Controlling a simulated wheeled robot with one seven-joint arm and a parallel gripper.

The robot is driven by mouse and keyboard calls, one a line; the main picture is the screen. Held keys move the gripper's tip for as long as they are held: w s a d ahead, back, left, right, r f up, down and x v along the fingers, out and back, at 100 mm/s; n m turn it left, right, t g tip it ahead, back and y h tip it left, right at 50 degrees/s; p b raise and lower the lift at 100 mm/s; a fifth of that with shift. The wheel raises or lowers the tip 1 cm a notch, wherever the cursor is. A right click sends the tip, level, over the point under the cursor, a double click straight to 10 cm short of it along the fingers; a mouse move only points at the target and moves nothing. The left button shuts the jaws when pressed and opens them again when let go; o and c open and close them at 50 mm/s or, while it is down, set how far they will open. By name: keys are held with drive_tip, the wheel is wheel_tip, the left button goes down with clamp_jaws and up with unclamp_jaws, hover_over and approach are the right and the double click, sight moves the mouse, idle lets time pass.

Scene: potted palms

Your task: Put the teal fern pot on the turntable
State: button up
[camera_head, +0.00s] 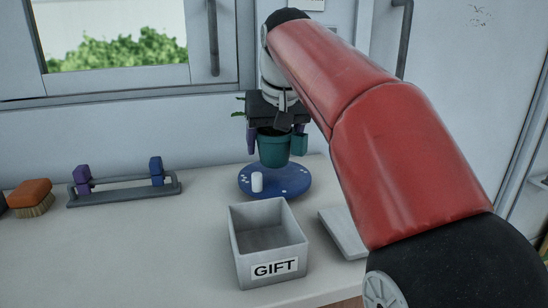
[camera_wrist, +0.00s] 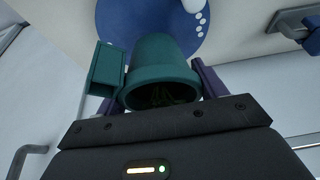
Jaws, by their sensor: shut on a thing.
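A little green foliage shows at the left of the gripper in the head view. The round blue turntable (camera_head: 291,184) lies on the counter below the pot, with a small white cylinder (camera_head: 257,182) on it. The pot looks to be above the turntable; the gap is hard to judge. In the wrist view the pot (camera_wrist: 162,62) sits between the fingers, with the turntable (camera_wrist: 118,22) beyond it.
A grey open box labelled GIFT (camera_head: 268,268) stands in front of the turntable. A grey flat slab (camera_head: 342,234) lies right of it. A rack (camera_head: 125,194) with purple and blue blocks and an orange brush (camera_head: 31,197) are at left. The front left counter is clear.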

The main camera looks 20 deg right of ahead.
drive_tip(key=shift+f, duration=1.2)
drive_tip(key=shift+f, duration=0.1)
drive_tip(key=shift+f+b, duration=0.1)
drive_tip(key=shift+b, duration=0.25)
drive_tip(key=o, duration=1)
